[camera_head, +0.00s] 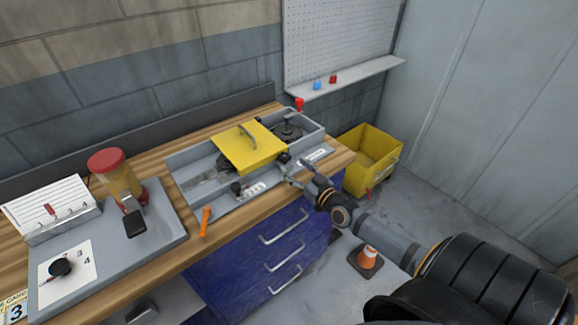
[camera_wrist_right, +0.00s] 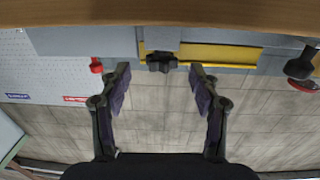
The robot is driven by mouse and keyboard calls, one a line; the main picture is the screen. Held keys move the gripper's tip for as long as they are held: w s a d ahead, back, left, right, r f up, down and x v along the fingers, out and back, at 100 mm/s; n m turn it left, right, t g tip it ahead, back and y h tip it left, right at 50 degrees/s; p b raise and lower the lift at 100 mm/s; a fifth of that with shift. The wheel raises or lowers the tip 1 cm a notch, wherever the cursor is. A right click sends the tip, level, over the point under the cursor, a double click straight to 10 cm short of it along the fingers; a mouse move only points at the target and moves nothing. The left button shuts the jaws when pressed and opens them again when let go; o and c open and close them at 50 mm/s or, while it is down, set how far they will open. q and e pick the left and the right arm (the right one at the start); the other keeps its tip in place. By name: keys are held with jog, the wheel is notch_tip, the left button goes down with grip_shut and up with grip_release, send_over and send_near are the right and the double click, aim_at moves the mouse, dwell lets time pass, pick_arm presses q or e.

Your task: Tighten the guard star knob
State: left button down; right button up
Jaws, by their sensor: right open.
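The yellow guard (camera_head: 247,147) sits closed-looking over the grey machine tray on the bench, with a dark handle on top. A black star knob (camera_head: 283,158) is at its front right corner. In the right wrist view the star knob (camera_wrist_right: 161,62) shows in front of the yellow guard (camera_wrist_right: 225,53), centred between the fingertips. My right gripper (camera_head: 291,174) is open and empty, with its fingers pointing at the knob from the front. In the wrist view the right gripper (camera_wrist_right: 160,78) has one finger either side of the knob, apart from it. My left gripper is not in view.
A second black knob (camera_head: 236,188) and an orange-handled tool (camera_head: 205,222) are at the tray's front. A red knob (camera_head: 299,104) stands at the back right. A yellow bin (camera_head: 372,158) and a cone (camera_head: 368,258) are on the floor to the right.

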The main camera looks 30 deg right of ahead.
aim_at(287, 162)
jog(key=w, duration=0.2)
jog(key=shift+w+a+b, duration=0.15)
jog(key=shift+w+b, duration=0.2)
jog(key=shift+b, duration=0.05)
jog(key=shift+w, duration=0.45)
jog(key=shift+r, duration=0.1)
jog(key=shift+c, duration=0.4)
jog(key=c, duration=1.1)
jog(key=shift+r+p, duration=0.15)
jog(key=shift+p, duration=0.15)
jog(key=m+h+p, duration=0.1)
jog(key=p, duration=0.2)
jog(key=m+h+p, duration=0.1)
jog(key=h+p, duration=0.1)
jog(key=p, duration=0.2)
jog(key=h+p, duration=0.1)
jog(key=p, duration=0.2)
jog(key=shift+a+r+m, duration=0.3)
jog(key=shift+r+m, duration=0.05)
jog(key=shift+m, duration=0.05)
jog(key=shift+f+g+h+p, duration=0.3)
jog(key=shift+h+p, duration=0.2)
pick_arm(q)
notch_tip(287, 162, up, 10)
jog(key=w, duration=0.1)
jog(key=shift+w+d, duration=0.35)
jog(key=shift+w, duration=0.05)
pick_arm(e)
jog(key=shift+f, duration=0.1)
